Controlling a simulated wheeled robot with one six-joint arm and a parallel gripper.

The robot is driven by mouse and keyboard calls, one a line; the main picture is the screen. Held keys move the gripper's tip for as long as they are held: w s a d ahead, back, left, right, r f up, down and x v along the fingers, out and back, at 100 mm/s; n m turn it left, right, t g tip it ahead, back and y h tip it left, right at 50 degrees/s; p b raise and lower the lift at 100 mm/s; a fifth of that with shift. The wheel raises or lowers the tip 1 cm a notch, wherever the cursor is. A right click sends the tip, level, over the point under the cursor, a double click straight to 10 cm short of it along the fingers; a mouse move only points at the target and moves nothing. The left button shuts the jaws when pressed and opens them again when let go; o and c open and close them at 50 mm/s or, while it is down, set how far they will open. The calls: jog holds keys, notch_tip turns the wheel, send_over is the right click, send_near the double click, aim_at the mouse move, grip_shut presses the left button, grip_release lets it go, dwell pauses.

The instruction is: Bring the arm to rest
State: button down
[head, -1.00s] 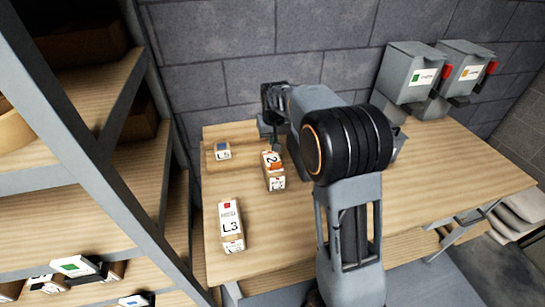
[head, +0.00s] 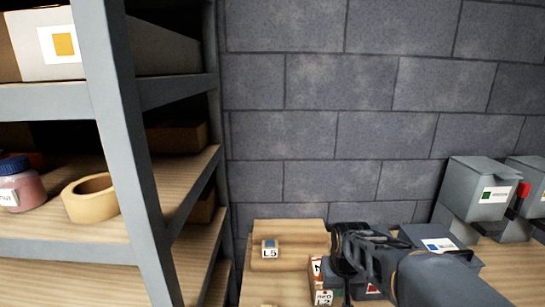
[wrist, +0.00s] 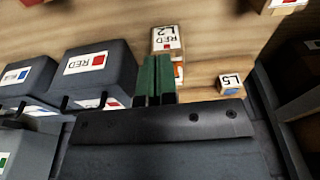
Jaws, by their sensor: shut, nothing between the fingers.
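My gripper (head: 347,245) shows at the bottom of the head view, over the worktable beside the dark bins. In the wrist view its two green fingers (wrist: 154,78) lie together with nothing seen between them. A box marked RED L2 (wrist: 167,38) lies just beyond the fingertips in that view.
Dark bins with red (wrist: 87,64) and blue (head: 440,244) labels stand beside my gripper. Lidded grey bins (head: 478,195) are at the right. A shelf (head: 135,170) stands left, before a block wall.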

jog(key=s+r+t, duration=0.2)
jog(key=s+r, duration=0.2)
jog(key=s, duration=0.7)
jog(key=shift+d+r+t, duration=0.15)
jog(key=shift+t, duration=0.25)
jog(key=shift+s, duration=0.1)
jog(key=shift+s, duration=0.1)
